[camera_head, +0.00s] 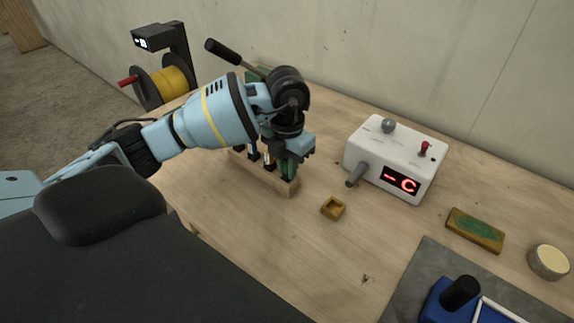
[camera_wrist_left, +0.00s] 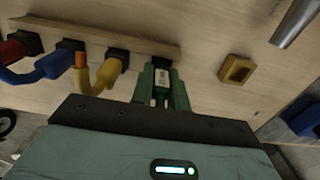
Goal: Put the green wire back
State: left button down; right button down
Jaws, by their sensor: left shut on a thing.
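The green wire (camera_head: 287,170) is upright at the right end of a wooden rack (camera_head: 293,189). My left gripper (camera_head: 290,160) is shut on it, directly above the rack. In the left wrist view the fingers (camera_wrist_left: 162,90) close around the green wire's pale, marked part (camera_wrist_left: 162,78). Its tip meets the dark socket (camera_wrist_left: 163,62) at the rack's end; how deep it sits I cannot tell. The gripper hides much of the wire in the head view. My right gripper is not in view.
Red, blue and yellow wires (camera_wrist_left: 108,72) stand in the other sockets. A small yellow square piece (camera_head: 333,208) lies just right of the rack. A white box with a red display (camera_head: 400,182) stands further right. A spool (camera_head: 165,85) stands behind left.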

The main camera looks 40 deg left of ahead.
pick_arm(q)
jog(key=shift+f, duration=0.3)
jog(key=c, duration=1.4)
grip_release()
jog(key=shift+o, duration=0.2)
notch_tip(320, 180, up, 12)
jog(key=shift+r+p, duration=0.25)
jog(key=shift+p, duration=0.15)
jog(key=shift+f, duration=0.1)
